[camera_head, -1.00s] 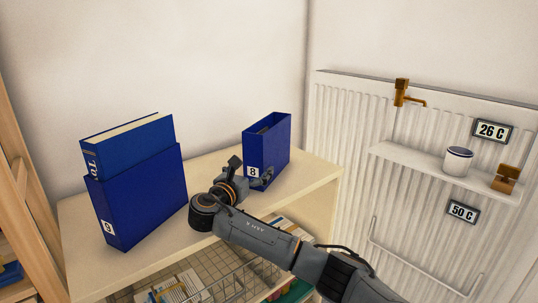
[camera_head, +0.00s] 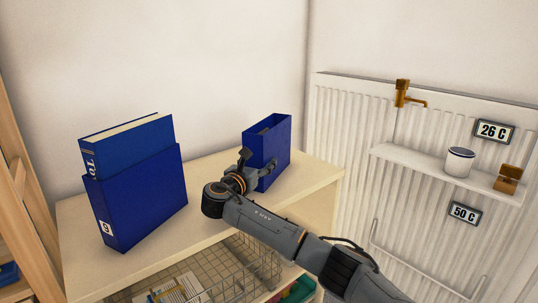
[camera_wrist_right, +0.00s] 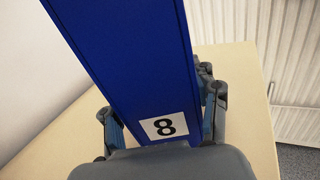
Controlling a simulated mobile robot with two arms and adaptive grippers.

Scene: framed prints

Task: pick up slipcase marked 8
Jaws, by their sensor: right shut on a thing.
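The blue slipcase marked 8 (camera_head: 275,140) stands upright and open-topped on the right part of the shelf top in the head view; it looks empty. Its 8 label is hidden there by my gripper but shows in the right wrist view, where the slipcase (camera_wrist_right: 130,60) fills the middle. My right gripper (camera_head: 257,172) is shut on the lower part of its spine, one finger on each side; the fingers also show in the right wrist view (camera_wrist_right: 163,120). I cannot tell whether the base is off the shelf. My left gripper is not in view.
A second blue slipcase (camera_head: 140,205) with a book (camera_head: 130,145) in it stands at the left of the shelf top (camera_head: 215,170). A wire basket (camera_head: 235,270) is below. A radiator with a small ledge (camera_head: 420,160), a mug (camera_head: 459,162) and a brass tap (camera_head: 402,93) is at right.

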